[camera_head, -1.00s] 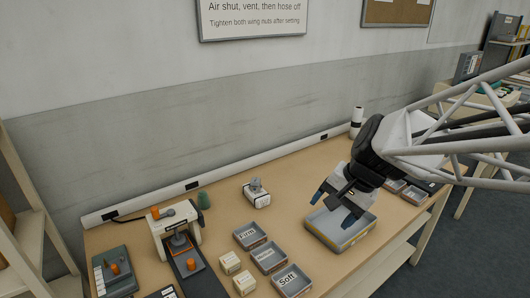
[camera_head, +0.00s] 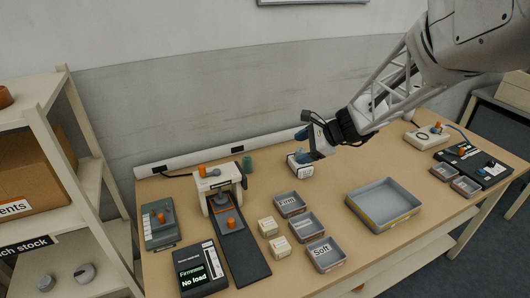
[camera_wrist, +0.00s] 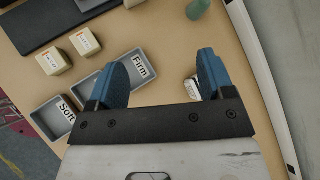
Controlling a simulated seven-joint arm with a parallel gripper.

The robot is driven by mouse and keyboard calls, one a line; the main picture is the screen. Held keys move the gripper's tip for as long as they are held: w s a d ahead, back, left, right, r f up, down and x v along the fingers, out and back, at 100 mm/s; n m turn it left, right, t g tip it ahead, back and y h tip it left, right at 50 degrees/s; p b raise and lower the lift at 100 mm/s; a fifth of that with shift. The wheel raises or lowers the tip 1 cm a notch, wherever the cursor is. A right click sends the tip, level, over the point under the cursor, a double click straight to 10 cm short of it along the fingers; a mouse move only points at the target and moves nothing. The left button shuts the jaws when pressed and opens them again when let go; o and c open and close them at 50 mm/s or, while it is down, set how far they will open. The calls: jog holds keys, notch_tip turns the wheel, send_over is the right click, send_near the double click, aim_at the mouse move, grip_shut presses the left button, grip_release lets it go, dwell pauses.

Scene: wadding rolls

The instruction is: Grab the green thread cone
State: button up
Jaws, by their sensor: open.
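The green thread cone (camera_head: 247,163) stands upright on the table near the back wall, just right of the white press. It also shows at the top edge of the wrist view (camera_wrist: 197,9), partly cut off. My gripper (camera_head: 301,146) is open and empty, with two blue fingers. It is above the table to the right of the cone, over a small white block-like device (camera_head: 304,171). In the wrist view my open gripper (camera_wrist: 165,72) is apart from the cone, which lies beyond the right finger.
A white press (camera_head: 216,186) with an orange knob stands left of the cone. Labelled grey bins (camera_head: 290,204) and small cream blocks (camera_head: 267,227) lie in front. A large grey tray (camera_head: 384,204) is to the right. A white rail (camera_head: 172,169) runs along the wall.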

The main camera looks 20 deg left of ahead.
jog(key=w+a+f+m+y, duration=0.2)
jog(key=w+a+f+m, duration=0.2)
jog(key=w+a+f, duration=0.5)
jog(key=m+t+y, duration=0.1)
jog(key=m+t, duration=0.1)
jog(key=m, duration=0.2)
send_near(244, 158)
jog(key=w+a+f, duration=0.2)
jog(key=shift+a+f, duration=0.25)
jog(key=shift+f, duration=0.05)
jog(key=shift+x, duration=1.3)
jog(key=shift+a, duration=0.15)
jog(key=shift+r+x, duration=0.2)
jog(key=shift+x, duration=2.3)
jog(key=shift+s+a, duration=0.1)
